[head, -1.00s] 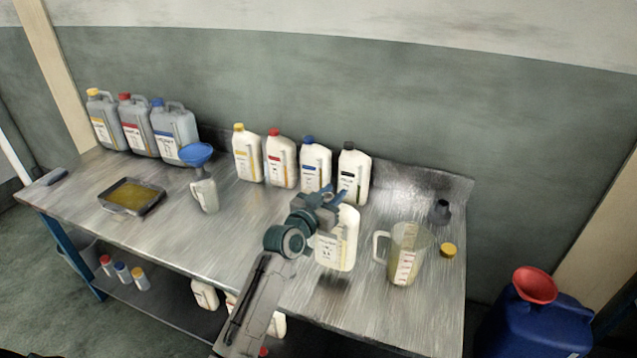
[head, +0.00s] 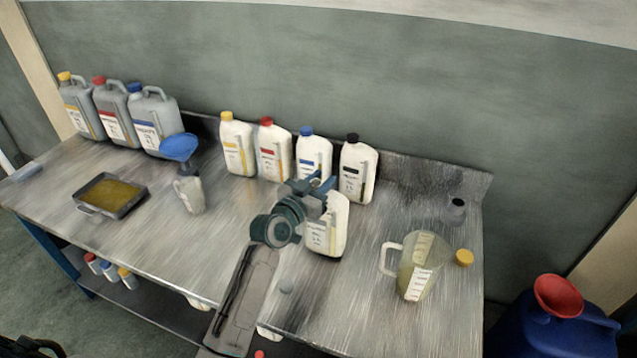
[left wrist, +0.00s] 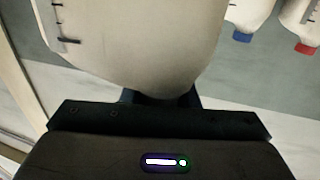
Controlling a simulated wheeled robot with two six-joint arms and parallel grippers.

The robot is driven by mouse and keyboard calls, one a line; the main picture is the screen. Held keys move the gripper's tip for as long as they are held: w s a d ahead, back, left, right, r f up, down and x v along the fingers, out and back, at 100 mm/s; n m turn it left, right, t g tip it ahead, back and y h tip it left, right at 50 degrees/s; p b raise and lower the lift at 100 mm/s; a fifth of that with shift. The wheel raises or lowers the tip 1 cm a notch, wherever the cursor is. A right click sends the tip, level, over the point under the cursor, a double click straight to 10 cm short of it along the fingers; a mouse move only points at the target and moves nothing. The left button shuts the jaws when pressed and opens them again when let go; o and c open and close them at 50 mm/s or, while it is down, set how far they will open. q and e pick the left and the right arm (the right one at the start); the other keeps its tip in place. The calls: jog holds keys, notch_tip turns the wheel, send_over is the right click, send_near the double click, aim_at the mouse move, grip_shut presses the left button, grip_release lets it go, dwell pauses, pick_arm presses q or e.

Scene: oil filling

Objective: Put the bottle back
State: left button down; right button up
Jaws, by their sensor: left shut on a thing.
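My left gripper (head: 318,187) is shut on a white bottle (head: 336,228) near its top. The bottle is roughly upright over the middle right of the table, in front of the white bottle with a black cap (head: 357,172). I cannot tell whether its base touches the table. The gripper hides its top, so I cannot see a cap on it. In the left wrist view the held bottle (left wrist: 150,40) fills the upper middle. My right gripper is not in view.
White bottles with yellow (head: 237,145), red (head: 274,152) and blue (head: 313,157) caps stand along the back. A measuring jug (head: 418,268), a loose yellow cap (head: 464,258) and a dark spout-like piece (head: 455,211) are at right. A tray (head: 110,196) and blue funnel (head: 180,147) are at left.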

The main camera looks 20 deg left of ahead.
pick_arm(q)
jog(key=shift+f, duration=0.6)
jog(key=shift+w+a+f, duration=0.1)
jog(key=shift+w+f, duration=0.1)
jog(key=shift+w, duration=0.35)
jog(key=c, duration=1.4)
grip_release()
jog(key=shift+s+f, duration=0.1)
jog(key=shift+s, duration=0.05)
jog(key=shift+o, duration=1.4)
jog(key=shift+s+r, duration=0.2)
jog(key=shift+s, duration=0.1)
jog(key=shift+f, duration=0.15)
jog(key=b+v, duration=0.2)
jog(key=v, duration=0.9)
jog(key=shift+s+b, duration=0.3)
jog(key=shift+s, duration=0.1)
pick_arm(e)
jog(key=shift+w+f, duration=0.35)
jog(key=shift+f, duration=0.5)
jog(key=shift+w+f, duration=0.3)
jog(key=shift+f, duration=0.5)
